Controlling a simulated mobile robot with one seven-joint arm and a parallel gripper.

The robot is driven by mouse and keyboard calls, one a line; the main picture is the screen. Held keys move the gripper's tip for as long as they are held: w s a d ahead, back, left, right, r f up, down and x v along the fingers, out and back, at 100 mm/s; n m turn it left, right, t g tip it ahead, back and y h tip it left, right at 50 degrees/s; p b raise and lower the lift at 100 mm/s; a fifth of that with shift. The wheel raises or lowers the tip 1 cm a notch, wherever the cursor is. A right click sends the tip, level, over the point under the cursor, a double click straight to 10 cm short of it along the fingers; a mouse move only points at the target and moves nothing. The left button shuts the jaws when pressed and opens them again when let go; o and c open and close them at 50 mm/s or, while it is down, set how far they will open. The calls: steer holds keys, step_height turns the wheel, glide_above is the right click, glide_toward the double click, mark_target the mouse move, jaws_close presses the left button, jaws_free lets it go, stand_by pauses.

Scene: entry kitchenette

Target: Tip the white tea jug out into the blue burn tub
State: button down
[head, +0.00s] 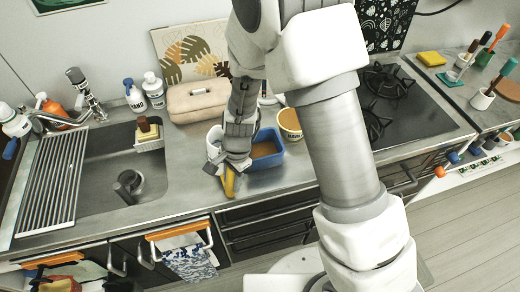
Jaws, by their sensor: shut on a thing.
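A round yellow-rimmed container (290,122) stands right behind the tub, close to my arm. A tan bread box (197,102) is behind the jug. The sink (100,180) lies left and the black hob (405,112) right. Counter left of the jug is free.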

stand_by(0.5)
step_height(320, 180, up, 6)
steer(key=p, duration=0.5)
steer(key=shift+r, duration=0.1)
